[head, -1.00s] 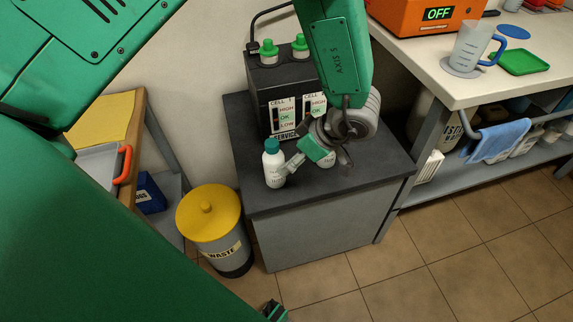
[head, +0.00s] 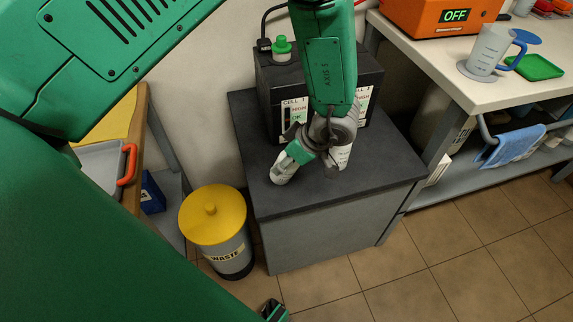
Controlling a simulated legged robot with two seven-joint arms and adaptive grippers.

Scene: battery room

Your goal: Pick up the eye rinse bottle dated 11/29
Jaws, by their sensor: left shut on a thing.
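My left gripper (head: 291,158) is shut on a white bottle (head: 282,175) on the dark cabinet top, left of centre. The label dates are too small or covered to read, so I cannot tell which bottle bears 11/29. I cannot tell whether the held bottle touches the cabinet top. My right gripper is not in view.
A black battery unit (head: 373,84) with cell gauges stands behind the bottles. A waste bin with a yellow lid (head: 212,215) stands left of the cabinet (head: 330,235). A bench (head: 452,75) is on the right. The cabinet's front top is clear.

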